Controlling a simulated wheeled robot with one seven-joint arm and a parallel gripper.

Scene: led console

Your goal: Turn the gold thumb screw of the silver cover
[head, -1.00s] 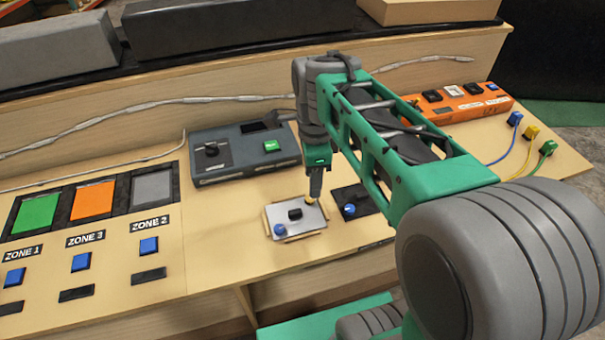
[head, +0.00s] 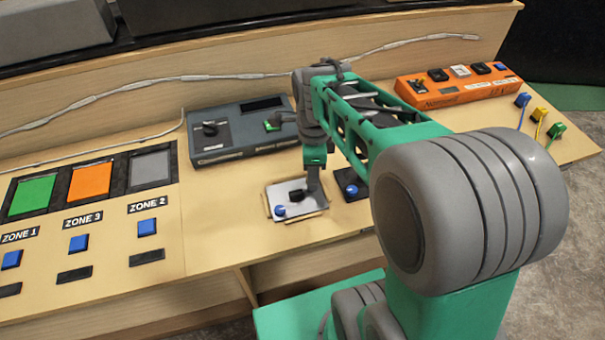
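The silver cover (head: 280,190) is a small bright plate on the bench, with a black knob (head: 296,195) and a blue button (head: 280,211) on it. Light wooden strips show along its edges. My gripper (head: 316,194) points down at the right part of the cover, close to the black knob. The gold thumb screw cannot be made out now; the gripper tip covers the place where it showed earlier. The fingers are too small and too much in line to tell open from shut.
A dark plate with a blue button (head: 351,190) sits just right of the cover. A grey console box (head: 235,145) stands behind, and an orange box (head: 455,90) at the back right. The zone panels (head: 90,180) are at left. Bare bench lies between.

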